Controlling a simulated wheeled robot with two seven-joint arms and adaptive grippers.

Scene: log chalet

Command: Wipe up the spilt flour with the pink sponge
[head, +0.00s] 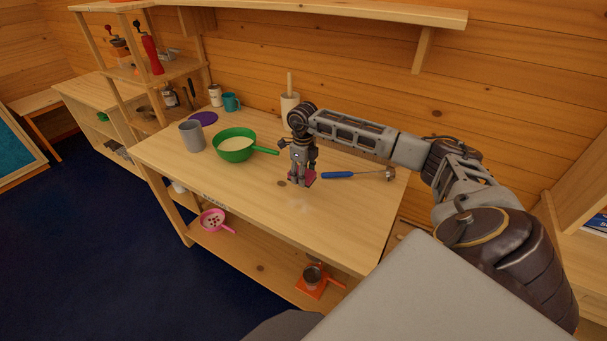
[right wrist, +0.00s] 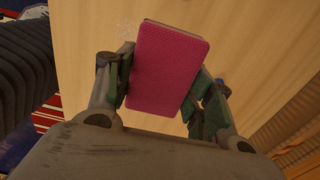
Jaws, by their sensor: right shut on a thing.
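The pink sponge (right wrist: 166,70) is held between the two fingers of my right gripper (right wrist: 165,92). In the head view my right gripper (head: 302,172) points down low over the table, and pink edges of the sponge (head: 309,179) show at its fingertips. I cannot tell whether the sponge touches the wood. In the right wrist view a small, faint whitish patch (right wrist: 125,30), perhaps the flour, lies on the table just beyond the sponge's upper left corner. My left gripper is out of view.
A green pan (head: 234,143) with pale contents and a grey cup (head: 192,135) stand left of the gripper. A blue-handled utensil (head: 340,175) lies to its right. A paper roll (head: 289,103) stands behind. The wooden table's front (head: 270,215) is clear.

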